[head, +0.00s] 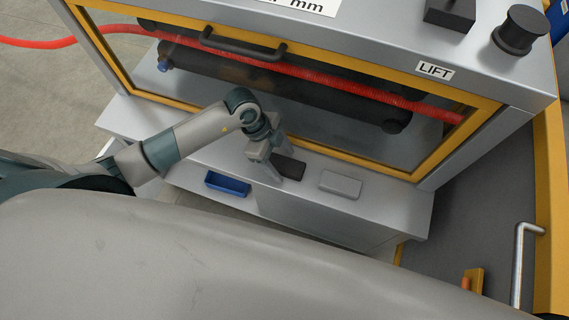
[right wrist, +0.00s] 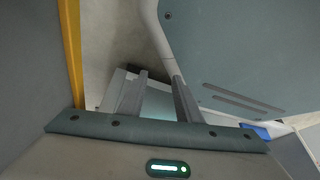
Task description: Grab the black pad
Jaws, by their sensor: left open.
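The black pad (head: 291,166) lies on the grey ledge (head: 225,165) in front of the machine, between a blue tray and a light grey pad. My left gripper (head: 284,177) points down at the pad, with its open fingers over or beside the pad's near left part. They hide some of it, and I cannot tell whether they touch it. My right gripper (right wrist: 160,82) shows in the right wrist view with its two fingers apart and nothing between them.
The blue tray (head: 228,184) sits to the left and the light grey pad (head: 340,184) to the right on the ledge. Behind rises the yellow-framed window (head: 350,62) with a dark handle (head: 243,47). A silver handle (head: 520,262) stands at the far right.

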